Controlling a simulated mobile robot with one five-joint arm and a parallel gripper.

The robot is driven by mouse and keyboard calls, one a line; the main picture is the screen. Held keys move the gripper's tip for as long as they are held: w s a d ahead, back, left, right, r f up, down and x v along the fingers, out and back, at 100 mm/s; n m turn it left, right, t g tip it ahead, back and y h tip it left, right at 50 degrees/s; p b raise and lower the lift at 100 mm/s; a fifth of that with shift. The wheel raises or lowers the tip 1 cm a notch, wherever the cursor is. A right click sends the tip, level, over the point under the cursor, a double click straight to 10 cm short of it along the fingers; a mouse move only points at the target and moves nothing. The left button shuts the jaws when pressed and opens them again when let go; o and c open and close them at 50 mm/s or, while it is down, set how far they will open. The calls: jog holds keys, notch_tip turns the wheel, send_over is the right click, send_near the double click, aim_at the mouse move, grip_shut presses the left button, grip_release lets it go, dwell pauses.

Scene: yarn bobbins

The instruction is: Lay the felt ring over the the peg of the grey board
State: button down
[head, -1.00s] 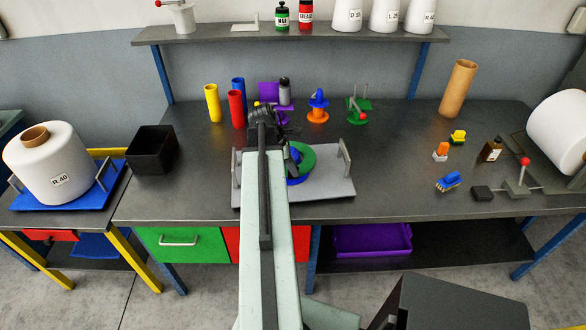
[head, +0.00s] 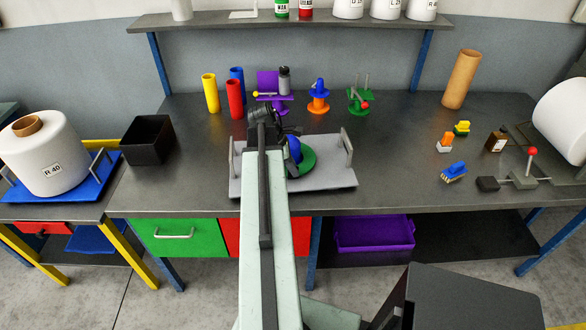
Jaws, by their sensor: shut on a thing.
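The grey board (head: 333,180) lies on the bench behind my arm, with an upright handle at each end. A green round piece (head: 307,166) lies on it, partly hidden. My gripper (head: 286,133) is above the board, shut on a blue piece that looks like the felt ring (head: 295,149). The ring shows as a tilted blue curve beside my arm, in front of the green piece in the picture. My arm hides much of the ring and the jaws. I cannot make out the peg or tell whether the ring touches anything.
Behind the board stand yellow (head: 210,92), red (head: 234,99) and blue tubes, a purple stand (head: 268,84), an orange piece (head: 318,103) and a green stand (head: 361,100). A black bin (head: 148,140) is at left.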

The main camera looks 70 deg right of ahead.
jog(key=shift+f+b, duration=0.3)
jog(key=shift+b, duration=0.05)
jog(key=c, duration=1.4)
grip_release()
jog(key=p+v, duration=0.7)
jog(key=v, duration=0.1)
jog(key=shift+s, duration=0.1)
